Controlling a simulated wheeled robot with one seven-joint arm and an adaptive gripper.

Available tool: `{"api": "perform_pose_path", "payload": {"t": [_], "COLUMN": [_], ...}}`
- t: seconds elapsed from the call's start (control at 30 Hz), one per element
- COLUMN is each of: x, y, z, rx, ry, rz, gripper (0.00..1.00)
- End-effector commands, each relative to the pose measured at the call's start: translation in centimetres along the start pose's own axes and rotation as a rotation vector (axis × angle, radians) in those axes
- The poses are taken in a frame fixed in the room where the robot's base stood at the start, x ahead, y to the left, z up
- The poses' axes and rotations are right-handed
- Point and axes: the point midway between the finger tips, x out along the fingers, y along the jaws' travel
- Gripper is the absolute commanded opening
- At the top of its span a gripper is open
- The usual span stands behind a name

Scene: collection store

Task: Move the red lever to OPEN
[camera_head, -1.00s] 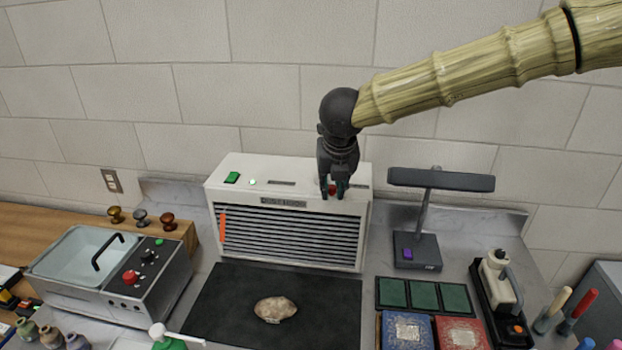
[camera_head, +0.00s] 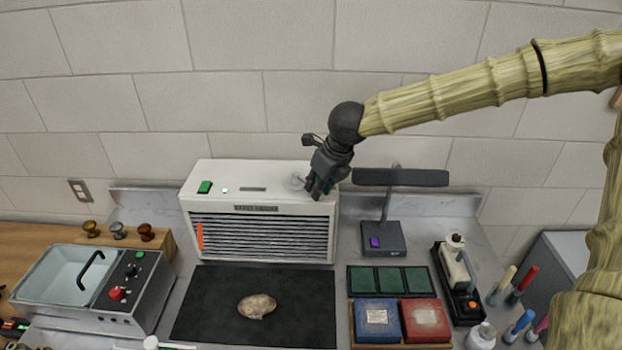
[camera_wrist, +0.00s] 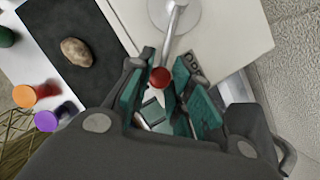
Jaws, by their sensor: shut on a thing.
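The red lever has a red ball knob (camera_wrist: 160,80) on a metal rod that runs to a round pale base (camera_wrist: 176,12) in the wrist view. The base stands on top of a white louvred cabinet (camera_head: 265,213). My gripper (camera_head: 317,190) is at the right end of the cabinet top, tilted down to the left. In the wrist view its green-padded fingers (camera_wrist: 165,92) are on both sides of the knob, shut on the lever. In the head view my fingers hide the knob.
A green button (camera_head: 205,187) is at the left of the cabinet top. A grey desk lamp (camera_head: 400,178) stands close to its right. A dark mat (camera_head: 200,310) with a brown stone (camera_head: 257,306) lies in front. The wall is close behind.

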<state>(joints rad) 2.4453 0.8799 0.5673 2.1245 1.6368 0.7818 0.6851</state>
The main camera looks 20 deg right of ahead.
Motion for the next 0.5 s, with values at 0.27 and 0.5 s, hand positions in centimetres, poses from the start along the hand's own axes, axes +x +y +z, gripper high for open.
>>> {"api": "perform_pose_path", "payload": {"t": [0.27,0.5], "x": [-0.14,-0.1], "y": [-0.46,-0.55], "z": [-0.13,-0.15], "rx": [-0.03,-0.032], "ry": [-0.001,-0.001], "rz": [0.012,0.012], "gripper": [0.0,0.0]}}
